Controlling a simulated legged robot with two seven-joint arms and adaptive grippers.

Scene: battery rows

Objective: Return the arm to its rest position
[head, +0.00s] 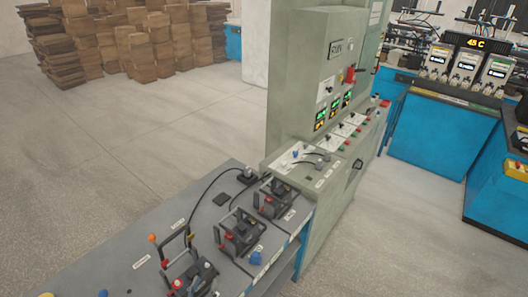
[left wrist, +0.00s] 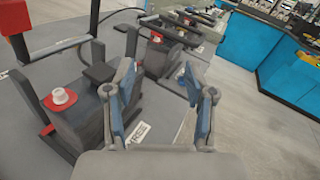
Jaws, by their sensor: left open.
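My left gripper (left wrist: 158,78) shows in the left wrist view with its two grey and blue fingers spread apart. Nothing is held between them. It is above the grey bench, beside a dark battery (left wrist: 82,128) with a red-ringed white terminal and a black handle frame. I cannot make out this gripper clearly in the head view. My right gripper is in neither view.
In the head view several batteries, one of them here (head: 238,232), stand in a row on the grey bench (head: 120,248). A grey-green control cabinet (head: 312,80) rises behind. Cardboard stacks (head: 150,42) and blue counters (head: 440,135) stand farther off. Floor at left is clear.

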